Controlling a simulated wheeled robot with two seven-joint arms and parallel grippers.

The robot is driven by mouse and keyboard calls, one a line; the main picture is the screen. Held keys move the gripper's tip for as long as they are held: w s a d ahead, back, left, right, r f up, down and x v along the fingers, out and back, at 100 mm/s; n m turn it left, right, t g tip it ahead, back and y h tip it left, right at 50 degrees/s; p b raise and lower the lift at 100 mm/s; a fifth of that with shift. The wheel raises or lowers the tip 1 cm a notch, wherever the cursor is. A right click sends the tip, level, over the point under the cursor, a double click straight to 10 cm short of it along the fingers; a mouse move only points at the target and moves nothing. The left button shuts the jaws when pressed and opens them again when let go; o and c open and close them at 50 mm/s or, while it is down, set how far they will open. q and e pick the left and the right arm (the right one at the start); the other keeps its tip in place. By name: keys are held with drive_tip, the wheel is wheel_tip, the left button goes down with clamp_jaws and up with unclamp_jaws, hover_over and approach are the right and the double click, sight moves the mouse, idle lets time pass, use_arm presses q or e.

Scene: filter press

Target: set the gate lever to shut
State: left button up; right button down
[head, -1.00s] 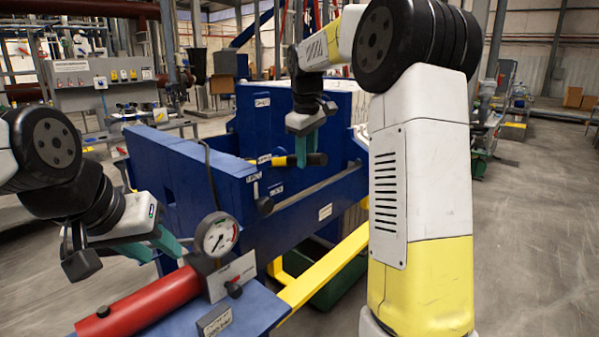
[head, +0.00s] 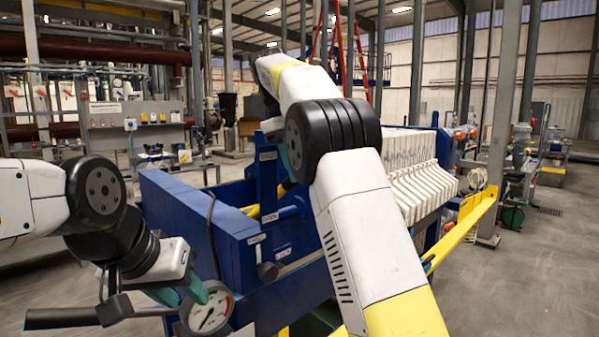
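A short lever with a black knob (head: 267,271) hangs on the blue press frame (head: 200,225), beside two small white labels whose words are too small to read. I take it for the gate lever, but its setting is unclear. My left gripper (head: 182,294) is left of it, beside the pressure gauge (head: 207,311); its teal fingers look apart and show nothing between them. My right gripper (head: 284,157) is mostly hidden behind my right arm; only a bit of teal finger shows near the blue upright, so its opening is hidden.
A black bar (head: 60,318) runs across the lower left, close to my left gripper. White filter plates (head: 405,180) stand behind my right arm, with a yellow rail (head: 462,230) at the right. Open floor lies farther right.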

drive_tip(key=shift+w+r, duration=0.15)
drive_tip(key=shift+r, duration=0.2)
drive_tip(key=c, duration=1.1)
unclamp_jaws()
drive_tip(key=shift+a, duration=0.1)
drive_tip(key=shift+o, duration=0.2)
drive_tip(key=shift+f, duration=0.1)
